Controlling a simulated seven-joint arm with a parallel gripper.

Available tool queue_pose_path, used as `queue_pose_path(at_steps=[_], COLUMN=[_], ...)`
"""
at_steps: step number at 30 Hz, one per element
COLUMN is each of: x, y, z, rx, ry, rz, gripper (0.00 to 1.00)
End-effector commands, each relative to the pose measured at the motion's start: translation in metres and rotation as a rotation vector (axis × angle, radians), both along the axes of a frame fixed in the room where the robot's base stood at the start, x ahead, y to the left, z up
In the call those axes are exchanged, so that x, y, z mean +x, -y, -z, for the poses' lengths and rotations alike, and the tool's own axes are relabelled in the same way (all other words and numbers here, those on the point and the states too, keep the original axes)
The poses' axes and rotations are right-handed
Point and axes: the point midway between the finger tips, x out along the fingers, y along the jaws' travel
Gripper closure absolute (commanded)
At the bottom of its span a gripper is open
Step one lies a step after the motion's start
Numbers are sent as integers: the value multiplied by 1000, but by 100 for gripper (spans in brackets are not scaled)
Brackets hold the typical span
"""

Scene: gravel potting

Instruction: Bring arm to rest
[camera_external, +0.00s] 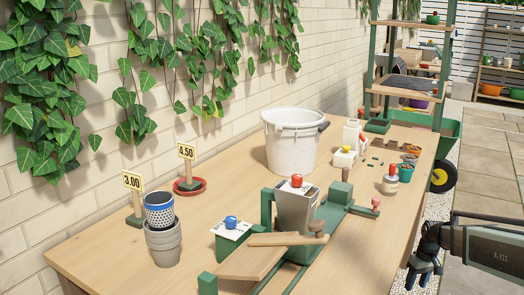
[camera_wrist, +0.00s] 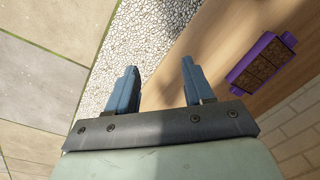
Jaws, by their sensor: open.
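My gripper (camera_external: 424,264) hangs at the lower right in the external view, off the table's right edge over the gravel and paving. In the wrist view its two blue fingers (camera_wrist: 159,70) stand apart, with nothing between them. Below the gap show pale gravel and the wooden table's edge. My gripper touches nothing that I can see.
The wooden table (camera_external: 100,257) holds a white bucket (camera_external: 292,145), grey pots (camera_external: 163,243), a metal hopper (camera_external: 296,208) on a green frame and small bottles. A purple tray (camera_wrist: 262,62) lies on it in the wrist view. Paving (camera_wrist: 40,75) is clear.

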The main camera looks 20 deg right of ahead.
Motion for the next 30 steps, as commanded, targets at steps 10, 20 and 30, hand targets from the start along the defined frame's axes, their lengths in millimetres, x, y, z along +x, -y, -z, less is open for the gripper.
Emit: queue_pose_path(at_steps=[10, 20, 30], x=[-137, -264, -322], y=[-76, -116, -125], z=[60, 83, 85], rx=[4, -40, -77], ry=[-252, -474, -574], rz=[-12, -24, -30], gripper=[48, 48, 48])
